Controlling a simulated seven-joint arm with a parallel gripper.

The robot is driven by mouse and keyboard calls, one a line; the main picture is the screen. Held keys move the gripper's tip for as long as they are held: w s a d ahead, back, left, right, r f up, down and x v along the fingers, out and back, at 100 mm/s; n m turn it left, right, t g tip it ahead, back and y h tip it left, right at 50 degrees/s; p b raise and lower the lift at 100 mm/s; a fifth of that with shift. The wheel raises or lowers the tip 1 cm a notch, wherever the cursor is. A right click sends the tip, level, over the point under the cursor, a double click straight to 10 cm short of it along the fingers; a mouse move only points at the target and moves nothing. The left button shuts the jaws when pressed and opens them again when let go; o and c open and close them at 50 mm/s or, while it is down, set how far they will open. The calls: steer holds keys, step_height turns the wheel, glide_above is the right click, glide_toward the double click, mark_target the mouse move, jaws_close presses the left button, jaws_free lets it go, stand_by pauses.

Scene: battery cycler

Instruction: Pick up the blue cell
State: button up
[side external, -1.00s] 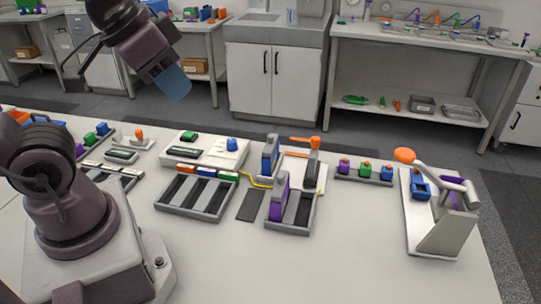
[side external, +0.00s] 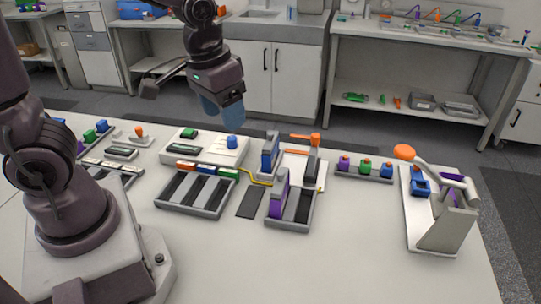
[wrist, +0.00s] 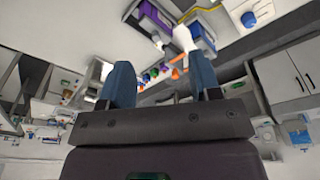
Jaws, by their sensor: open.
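The blue cell (side external: 270,153) is an upright blue block with a grey top, standing in a holder at the middle of the table. A purple cell (side external: 279,193) stands in front of it in a grey tray (side external: 290,224). My gripper (side external: 222,112) has blue fingers and hangs in the air above and to the left of the blue cell, well apart from it. In the wrist view my gripper (wrist: 161,82) has its fingers apart with nothing held between them. A purple block and a blue block show near the top there; I cannot tell surely which is the cell.
An orange-handled lever (side external: 306,139) lies close behind the blue cell. A rack of coloured pieces (side external: 364,172) and a lever press (side external: 447,228) are to the right. The front table is clear.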

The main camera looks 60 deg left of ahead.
steer(key=w+a+f+n+y, duration=0.2)
steer(key=w+a+f+n, duration=0.3)
steer(key=w+f, duration=0.4)
steer(key=n+t+y, duration=0.1)
steer(key=n, duration=0.1)
glide_toward(270, 141)
steer(key=x, duration=1.1)
steer(key=shift+w+a+f, duration=0.1)
steer(key=shift+f, duration=0.3)
jaws_close()
